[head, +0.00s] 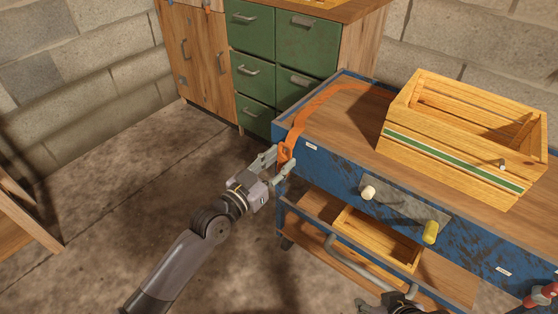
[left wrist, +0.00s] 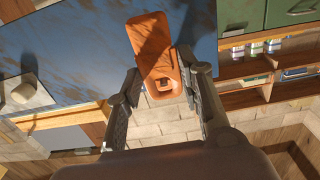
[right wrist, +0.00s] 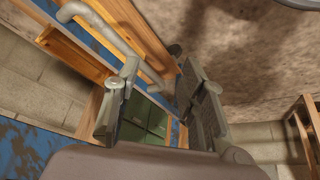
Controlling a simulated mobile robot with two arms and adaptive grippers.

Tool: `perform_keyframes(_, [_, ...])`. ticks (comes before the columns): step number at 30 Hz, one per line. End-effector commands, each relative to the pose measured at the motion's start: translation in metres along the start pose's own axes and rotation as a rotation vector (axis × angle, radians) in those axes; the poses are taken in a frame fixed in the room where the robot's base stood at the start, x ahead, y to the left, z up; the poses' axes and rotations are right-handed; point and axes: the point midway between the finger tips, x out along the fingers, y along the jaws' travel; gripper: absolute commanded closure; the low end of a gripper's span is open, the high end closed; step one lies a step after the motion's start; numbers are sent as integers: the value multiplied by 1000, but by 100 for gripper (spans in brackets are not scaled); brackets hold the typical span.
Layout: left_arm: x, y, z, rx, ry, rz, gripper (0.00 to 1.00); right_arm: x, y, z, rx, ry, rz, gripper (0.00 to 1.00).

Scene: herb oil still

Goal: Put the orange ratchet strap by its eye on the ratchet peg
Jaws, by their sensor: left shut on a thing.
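The orange ratchet strap (head: 299,122) lies across the blue cart's top and hangs over its left front edge. In the left wrist view, its end piece (left wrist: 153,48) has a small square eye. My left gripper (head: 279,164) is shut on that end, beside the cart's front face. A plate on this face bears a cream peg (head: 369,192) and a yellow peg (head: 431,232); the frames do not show which is the ratchet peg. The cream peg also shows in the left wrist view (left wrist: 26,93). My right gripper (right wrist: 152,85) is open and empty, low before the cart.
A slatted wooden crate (head: 455,150) with a green stripe stands on the cart top. A green drawer cabinet (head: 252,45) stands behind. The floor left of the cart is clear.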

Motion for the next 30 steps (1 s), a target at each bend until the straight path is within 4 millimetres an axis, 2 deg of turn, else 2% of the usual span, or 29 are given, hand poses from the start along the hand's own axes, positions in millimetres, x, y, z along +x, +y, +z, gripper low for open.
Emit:
perform_keyframes(16, [-10, 0, 0, 0, 0, 0, 93, -7, 3, 28, 1, -124, 7, 62])
perform_keyframes(30, [-12, 0, 0, -1, 0, -4, 93, -4, 3, 27, 7, -129, 6, 62])
